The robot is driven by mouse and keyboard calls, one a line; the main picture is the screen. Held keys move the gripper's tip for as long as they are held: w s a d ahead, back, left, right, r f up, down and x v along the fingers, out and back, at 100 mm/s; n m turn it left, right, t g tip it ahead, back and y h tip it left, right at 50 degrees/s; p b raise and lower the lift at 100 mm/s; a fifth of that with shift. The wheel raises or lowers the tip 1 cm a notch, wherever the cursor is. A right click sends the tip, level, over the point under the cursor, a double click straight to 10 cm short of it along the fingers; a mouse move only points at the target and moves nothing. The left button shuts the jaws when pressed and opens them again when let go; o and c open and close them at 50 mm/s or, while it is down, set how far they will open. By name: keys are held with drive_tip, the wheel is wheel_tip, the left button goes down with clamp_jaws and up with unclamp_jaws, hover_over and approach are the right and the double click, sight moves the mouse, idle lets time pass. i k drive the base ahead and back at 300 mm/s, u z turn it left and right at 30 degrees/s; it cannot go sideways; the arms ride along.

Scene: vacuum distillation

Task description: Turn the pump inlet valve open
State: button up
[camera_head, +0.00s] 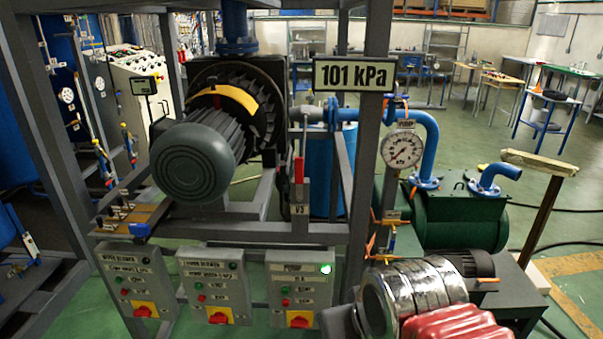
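The frame does not show for certain that this is the pump inlet valve. A blue pipe (431,135) runs from this line, bends down and meets the green pump body (465,222). A small blue handle (397,98) sits above the round dial gauge (402,149). My gripper is not in view, and nothing is seen touching the red lever.
A sign (354,75) reads 101 kPa. The pump control box (300,285) has a lit green lamp, beside two similar boxes. Grey frame posts (361,170) stand close to the lever. A large motor (195,160) is left of it.

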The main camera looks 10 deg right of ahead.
sight(299, 161)
drive_tip(key=k, duration=0.45)
drive_tip(key=u, duration=1.65)
drive_tip(key=i, duration=0.6)
drive_tip(key=z, duration=0.5)
